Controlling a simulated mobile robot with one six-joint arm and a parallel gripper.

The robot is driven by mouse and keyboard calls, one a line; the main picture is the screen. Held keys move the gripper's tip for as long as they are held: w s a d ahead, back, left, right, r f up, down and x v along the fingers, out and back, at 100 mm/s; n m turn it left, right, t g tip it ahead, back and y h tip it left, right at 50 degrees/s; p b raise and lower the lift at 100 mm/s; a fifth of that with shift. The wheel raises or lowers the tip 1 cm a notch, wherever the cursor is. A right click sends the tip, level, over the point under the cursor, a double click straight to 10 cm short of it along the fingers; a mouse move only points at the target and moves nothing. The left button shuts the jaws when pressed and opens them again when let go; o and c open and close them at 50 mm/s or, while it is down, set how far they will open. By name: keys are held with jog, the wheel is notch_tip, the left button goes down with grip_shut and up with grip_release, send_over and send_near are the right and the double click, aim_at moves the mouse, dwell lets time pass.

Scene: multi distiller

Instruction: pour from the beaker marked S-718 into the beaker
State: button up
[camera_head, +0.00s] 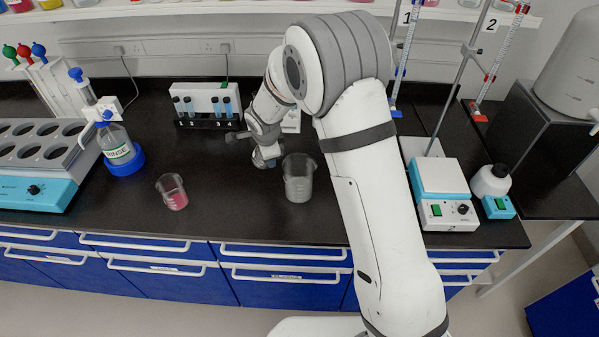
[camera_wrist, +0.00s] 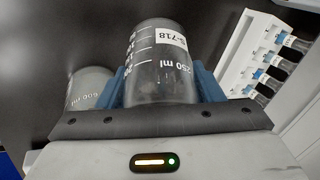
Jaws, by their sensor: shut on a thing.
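A clear beaker marked S-718 and 250 ml (camera_wrist: 150,62) is between the blue fingers of my gripper (camera_wrist: 160,86) in the wrist view. The gripper is shut on it. In the head view my gripper (camera_head: 266,158) is above the black bench, and the held beaker is mostly hidden. A larger beaker (camera_head: 299,180) with greyish contents stands upright just right of the gripper. It shows at the left in the wrist view (camera_wrist: 88,90), marked 600 ml.
A small beaker with pink liquid (camera_head: 172,192) stands at the left. A vial rack (camera_head: 207,118) stands behind. A hotplate stirrer (camera_head: 442,190) is at right. The bench front-centre is clear.

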aim_at(258, 153)
jog(key=shift+w+a+f+g+h+b, duration=0.5)
jog(key=shift+a+f+h+b, duration=0.2)
jog(key=shift+h, duration=0.2)
jog(key=shift+w+a+f+n+g+h+p, duration=0.25)
jog(key=shift+a+g+h, duration=0.25)
jog(key=shift+h, duration=0.25)
jog(key=shift+w+a+f+n+g+h+p, duration=0.15)
jog(key=shift+w+a+f+g+h, duration=0.25)
jog(key=shift+h, duration=0.35)
jog(key=shift+s+r, duration=0.1)
jog(key=shift+s, duration=0.05)
